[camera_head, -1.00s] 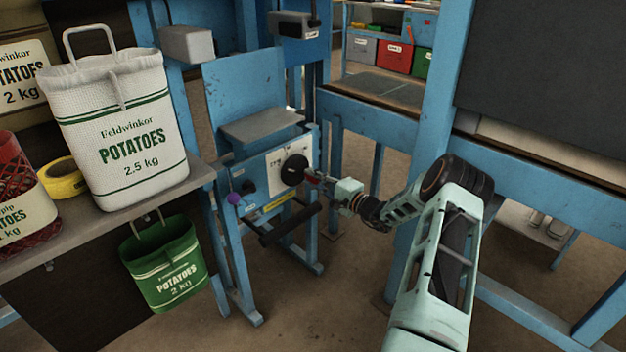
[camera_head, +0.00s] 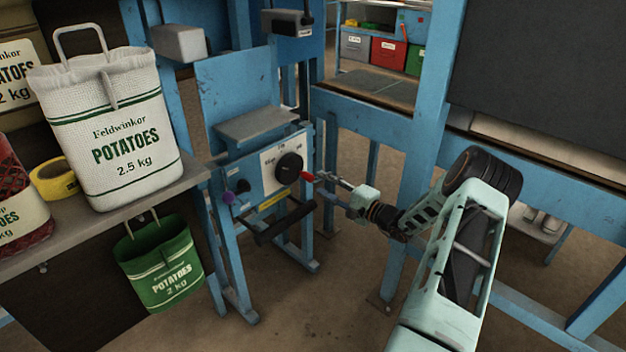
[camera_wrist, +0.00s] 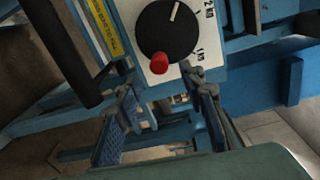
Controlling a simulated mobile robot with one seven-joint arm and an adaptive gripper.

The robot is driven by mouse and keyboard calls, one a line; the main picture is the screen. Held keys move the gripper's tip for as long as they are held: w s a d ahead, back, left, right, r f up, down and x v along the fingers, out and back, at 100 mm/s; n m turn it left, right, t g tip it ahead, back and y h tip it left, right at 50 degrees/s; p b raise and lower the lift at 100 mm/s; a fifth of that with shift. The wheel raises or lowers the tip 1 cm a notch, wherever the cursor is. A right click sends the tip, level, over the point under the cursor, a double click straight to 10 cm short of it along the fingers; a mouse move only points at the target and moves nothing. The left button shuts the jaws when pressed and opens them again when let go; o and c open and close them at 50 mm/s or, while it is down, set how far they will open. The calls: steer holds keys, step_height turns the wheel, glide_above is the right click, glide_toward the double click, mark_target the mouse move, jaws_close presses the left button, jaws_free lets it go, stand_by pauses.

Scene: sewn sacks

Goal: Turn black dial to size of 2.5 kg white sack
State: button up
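The black dial (camera_head: 289,167) sits on a white scale plate on the blue machine's front. It also shows in the wrist view (camera_wrist: 168,30), with a red knob (camera_wrist: 159,64) at its lower edge and a white line pointing up, slightly right. Marks reading about 1 and 2 stand to its right; the mark at the line is out of frame. The white sack (camera_head: 120,135) marked 2.5 kg stands on the shelf at left. My gripper (camera_wrist: 163,108) is open and empty, its fingers just off the red knob. It shows in the head view (camera_head: 322,177) right of the dial.
A green sack (camera_head: 162,265) hangs under the shelf edge. A blue post (camera_head: 415,130) stands behind my arm. The floor before the machine is clear.

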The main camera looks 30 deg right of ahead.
steer(key=v, duration=0.4)
steer(key=shift+s+d, duration=0.15)
steer(key=shift+s, duration=0.2)
